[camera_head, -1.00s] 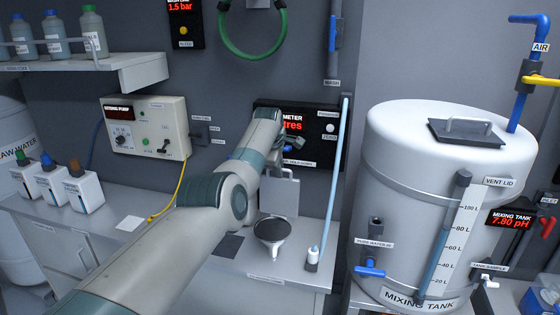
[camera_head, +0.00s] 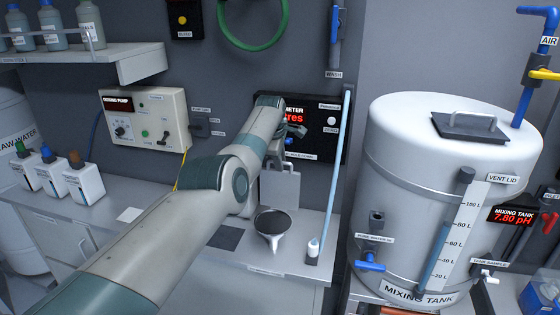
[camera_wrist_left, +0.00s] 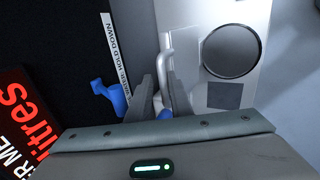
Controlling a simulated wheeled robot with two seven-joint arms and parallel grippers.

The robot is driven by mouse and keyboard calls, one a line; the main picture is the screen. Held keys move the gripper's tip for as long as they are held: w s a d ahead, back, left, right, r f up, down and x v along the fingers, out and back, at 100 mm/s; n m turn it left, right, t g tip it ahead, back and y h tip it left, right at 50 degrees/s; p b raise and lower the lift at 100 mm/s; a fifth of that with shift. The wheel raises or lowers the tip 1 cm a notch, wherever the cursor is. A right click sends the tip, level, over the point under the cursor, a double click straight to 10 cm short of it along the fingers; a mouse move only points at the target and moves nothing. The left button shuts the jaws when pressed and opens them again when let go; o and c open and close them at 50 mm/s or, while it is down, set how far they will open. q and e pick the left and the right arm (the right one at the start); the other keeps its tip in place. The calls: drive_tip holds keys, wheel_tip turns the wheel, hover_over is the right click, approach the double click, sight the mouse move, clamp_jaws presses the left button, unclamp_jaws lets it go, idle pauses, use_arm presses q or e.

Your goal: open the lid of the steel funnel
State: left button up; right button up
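The steel funnel (camera_head: 272,224) stands on the bench, its dark round mouth uncovered. Its mouth also shows in the left wrist view (camera_wrist_left: 231,52). A grey plate with a handle, which looks like the lid (camera_head: 280,190), stands upright behind the funnel. My left gripper (camera_head: 294,131) is above this plate, in front of the black meter panel. In the left wrist view its fingers (camera_wrist_left: 161,82) are apart, with a bent silver handle (camera_wrist_left: 165,48) at their tips. I cannot tell whether they touch it. My right gripper is out of view.
The meter panel (camera_head: 325,126) is on the wall close behind the gripper. A pale blue tube (camera_head: 334,185) hangs right of the funnel. The large mixing tank (camera_head: 415,175) stands further right. A dark square mat (camera_head: 225,237) lies left of the funnel.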

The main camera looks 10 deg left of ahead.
use_arm(q)
drive_tip(key=shift+s+d+f, duration=0.1)
drive_tip(key=shift+s+f, duration=0.15)
drive_tip(key=shift+f, duration=0.2)
drive_tip(key=shift+r+b, duration=0.45)
drive_tip(key=shift+r, duration=0.05)
drive_tip(key=b+v, duration=0.7)
drive_tip(key=v, duration=1)
drive_tip(key=shift+w+b, duration=0.2)
drive_tip(key=shift+b, duration=0.15)
